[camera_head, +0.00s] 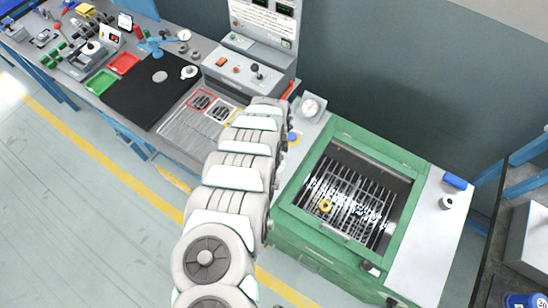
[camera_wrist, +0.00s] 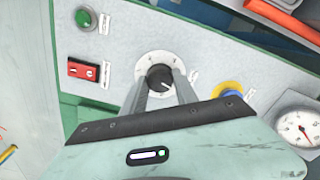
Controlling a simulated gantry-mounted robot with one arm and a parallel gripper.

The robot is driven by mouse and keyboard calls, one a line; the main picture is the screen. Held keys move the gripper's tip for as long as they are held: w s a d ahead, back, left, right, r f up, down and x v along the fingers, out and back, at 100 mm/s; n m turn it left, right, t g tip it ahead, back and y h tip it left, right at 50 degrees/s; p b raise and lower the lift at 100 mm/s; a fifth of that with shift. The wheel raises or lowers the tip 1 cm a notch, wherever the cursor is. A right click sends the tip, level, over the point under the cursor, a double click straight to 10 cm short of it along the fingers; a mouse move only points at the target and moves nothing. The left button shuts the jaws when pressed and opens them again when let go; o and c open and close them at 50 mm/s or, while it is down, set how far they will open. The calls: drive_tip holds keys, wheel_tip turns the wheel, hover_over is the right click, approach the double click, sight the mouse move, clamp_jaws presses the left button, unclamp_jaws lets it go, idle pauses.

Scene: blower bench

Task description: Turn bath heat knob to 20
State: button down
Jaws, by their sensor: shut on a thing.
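The bath heat knob (camera_wrist: 160,77) is a black round knob on a pale round dial plate (camera_wrist: 153,62), set in a light grey panel in the wrist view. A white pointer mark shows on the knob's right side; the dial numbers are too small to read. My gripper (camera_wrist: 162,82) reaches to the knob from below, with one grey finger on each side of it, shut on it. In the head view my arm hides the knob and the gripper.
On the panel are a green button (camera_wrist: 87,17), a red switch (camera_wrist: 83,68) and a yellow-ringed blue button (camera_wrist: 230,91). A white gauge with a red needle (camera_wrist: 303,129) sits at lower right. The green bath (camera_head: 345,185) with a metal rack stands right of my arm.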

drive_tip(key=n, duration=0.4)
drive_tip(key=shift+n, duration=0.3)
drive_tip(key=n, duration=0.3)
drive_tip(key=shift+n+p, duration=0.3)
drive_tip(key=shift+p, duration=0.1)
drive_tip(key=n, duration=0.3)
drive_tip(key=shift+f+n, duration=0.1)
drive_tip(key=shift+n, duration=0.2)
drive_tip(key=n, duration=0.3)
drive_tip(key=shift+n+b, duration=0.3)
drive_tip(key=n, duration=0.3)
drive_tip(key=shift+n, duration=0.4)
drive_tip(key=n, duration=0.3)
drive_tip(key=shift+n, duration=0.3)
drive_tip(key=n, duration=0.3)
drive_tip(key=shift+n+p, duration=0.3)
drive_tip(key=shift+n, duration=1.7)
